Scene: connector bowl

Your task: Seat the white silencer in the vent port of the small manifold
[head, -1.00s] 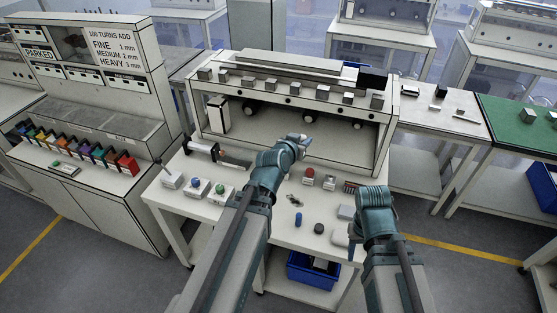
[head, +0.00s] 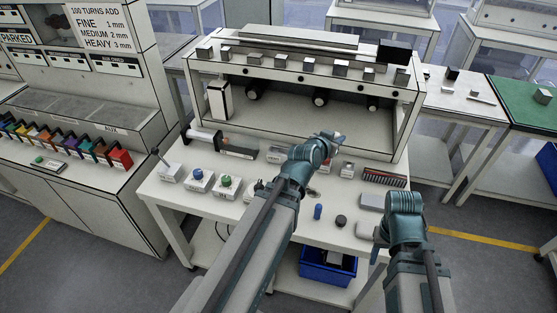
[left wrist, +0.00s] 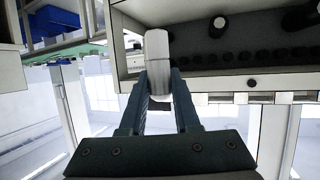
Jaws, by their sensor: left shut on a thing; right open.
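The white silencer (left wrist: 157,52) is a pale rounded cylinder between the fingertips of my left gripper (left wrist: 159,82) in the left wrist view. In the head view, my left gripper (head: 328,140) is over the back of the table, in front of the bench's open bay; the silencer is hard to make out there. A small grey block (head: 347,169) stands just right of and below that gripper. I cannot tell which block is the small manifold, and no vent port is clear. My right gripper (head: 378,243) is open near the table's right front, partly hidden by its arm.
On the white table are blocks with a blue knob (head: 197,175) and a green knob (head: 226,182), a blue peg (head: 318,211), a black puck (head: 341,221), a dark striped rack (head: 385,178) and a grey slab (head: 371,202). A blue bin (head: 327,268) is below.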

